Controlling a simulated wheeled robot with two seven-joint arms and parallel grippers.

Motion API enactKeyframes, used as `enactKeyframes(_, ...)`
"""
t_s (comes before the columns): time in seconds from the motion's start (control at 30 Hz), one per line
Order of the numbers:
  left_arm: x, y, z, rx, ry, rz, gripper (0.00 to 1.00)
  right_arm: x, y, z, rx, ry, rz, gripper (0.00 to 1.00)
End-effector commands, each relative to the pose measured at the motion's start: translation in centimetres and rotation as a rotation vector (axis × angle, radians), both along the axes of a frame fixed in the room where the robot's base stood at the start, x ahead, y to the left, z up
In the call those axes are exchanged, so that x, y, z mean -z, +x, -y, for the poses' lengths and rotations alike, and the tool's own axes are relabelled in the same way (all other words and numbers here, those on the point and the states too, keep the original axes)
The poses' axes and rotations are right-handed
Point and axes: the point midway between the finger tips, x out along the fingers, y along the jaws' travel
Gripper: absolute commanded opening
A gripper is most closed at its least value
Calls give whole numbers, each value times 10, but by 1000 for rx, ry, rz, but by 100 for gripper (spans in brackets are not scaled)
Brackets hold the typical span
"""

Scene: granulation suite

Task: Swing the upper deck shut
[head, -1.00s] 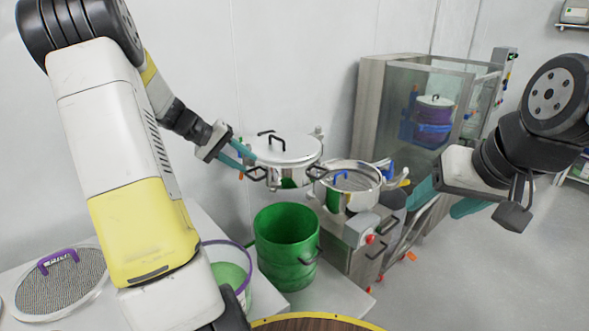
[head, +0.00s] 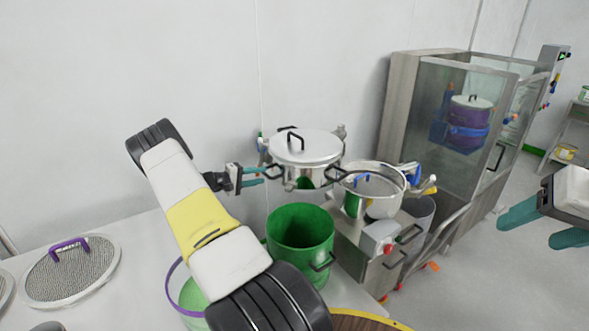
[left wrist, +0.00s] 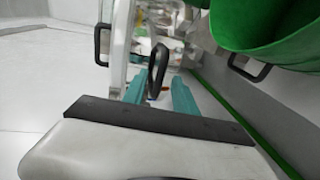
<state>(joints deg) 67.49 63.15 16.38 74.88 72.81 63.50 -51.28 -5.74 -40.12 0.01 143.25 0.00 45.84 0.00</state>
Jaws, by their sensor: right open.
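The upper deck (head: 316,152) is a round steel sieve section with a lid and black loop handles. It sits swung out to the left of the open steel lower deck (head: 381,190) on the machine. My left gripper (head: 259,174) is at the deck's left side, by its left loop handle (head: 274,171). In the left wrist view, its teal fingers are apart, with a black loop handle (left wrist: 158,68) showing between them. I cannot tell whether they touch it. My right gripper (head: 527,233) is open and empty at the right edge, away from the machine.
A green bucket (head: 300,240) stands in front, below the upper deck. A purple-rimmed tub (head: 176,290) and a mesh screen with a purple handle (head: 72,272) are on the left of the table. A glass-sided cabinet (head: 425,120) stands behind right. Floor is open at the right.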

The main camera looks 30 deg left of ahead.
Motion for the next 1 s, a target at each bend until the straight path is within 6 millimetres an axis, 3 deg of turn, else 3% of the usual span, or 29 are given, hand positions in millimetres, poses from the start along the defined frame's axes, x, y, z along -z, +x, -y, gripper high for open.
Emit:
enactKeyframes(0.23, 7, 28, 14, 1, 0, -1, 34, 0, 0, 0, 0, 0, 0, 62)
enactKeyframes(0.57, 8, 33, 16, 0, 1, -2, 34, 0, 0, 0, 0, 0, 0, 62)
enactKeyframes(0.77, 8, 32, 16, 0, 1, -2, 0, 0, 0, 0, 0, 0, 0, 62)
enactKeyframes(1.0, 8, 32, 16, 1, 1, -2, 0, 0, 0, 0, 0, 0, 0, 62)
